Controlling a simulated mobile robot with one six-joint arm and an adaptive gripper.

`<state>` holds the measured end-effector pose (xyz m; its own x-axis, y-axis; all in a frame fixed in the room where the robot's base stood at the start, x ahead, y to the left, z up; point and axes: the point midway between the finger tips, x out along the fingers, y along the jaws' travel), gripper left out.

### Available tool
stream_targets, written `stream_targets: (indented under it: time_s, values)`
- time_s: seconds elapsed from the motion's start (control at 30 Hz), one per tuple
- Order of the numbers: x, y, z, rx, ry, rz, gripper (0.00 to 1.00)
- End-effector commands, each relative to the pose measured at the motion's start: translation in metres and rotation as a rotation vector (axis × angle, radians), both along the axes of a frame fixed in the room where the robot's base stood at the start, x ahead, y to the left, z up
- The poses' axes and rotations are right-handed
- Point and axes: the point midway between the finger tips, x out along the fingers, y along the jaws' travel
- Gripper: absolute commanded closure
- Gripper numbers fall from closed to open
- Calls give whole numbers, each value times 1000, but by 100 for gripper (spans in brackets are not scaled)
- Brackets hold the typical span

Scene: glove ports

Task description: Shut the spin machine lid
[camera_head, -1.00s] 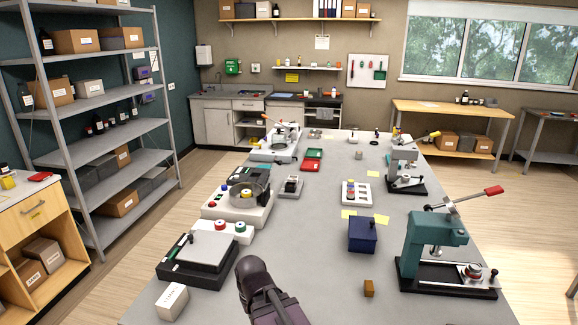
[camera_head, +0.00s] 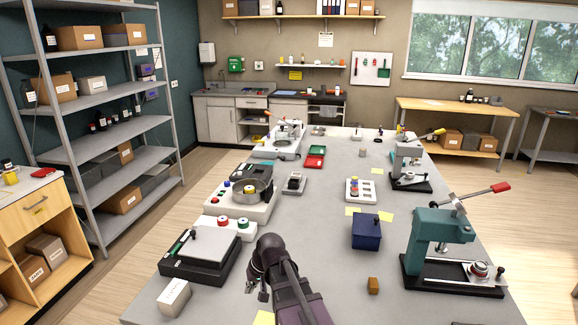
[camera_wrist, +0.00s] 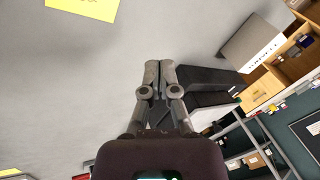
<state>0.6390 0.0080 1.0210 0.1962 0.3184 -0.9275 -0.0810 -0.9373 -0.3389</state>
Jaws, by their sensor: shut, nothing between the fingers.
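The machine does not show in the wrist view.
A black device with a pale top plate (camera_head: 207,246) and a white box (camera_head: 173,298) lie left of my gripper. Red and green knobs sit on a white unit before the machine. A blue box (camera_head: 366,232) and a green press (camera_head: 441,234) stand to the right.

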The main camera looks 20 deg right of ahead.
Motion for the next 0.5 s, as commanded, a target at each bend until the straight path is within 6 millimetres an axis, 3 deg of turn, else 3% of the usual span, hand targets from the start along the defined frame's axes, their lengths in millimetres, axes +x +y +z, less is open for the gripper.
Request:
stream_targets:
  time_s: [0.03,0.27,0.5]
  values:
    - [27,-5,-2,57,-34,-30,100]
    - [120,-29,20,343,-212,-184,100]
    - [209,-89,55,627,-399,-384,100]
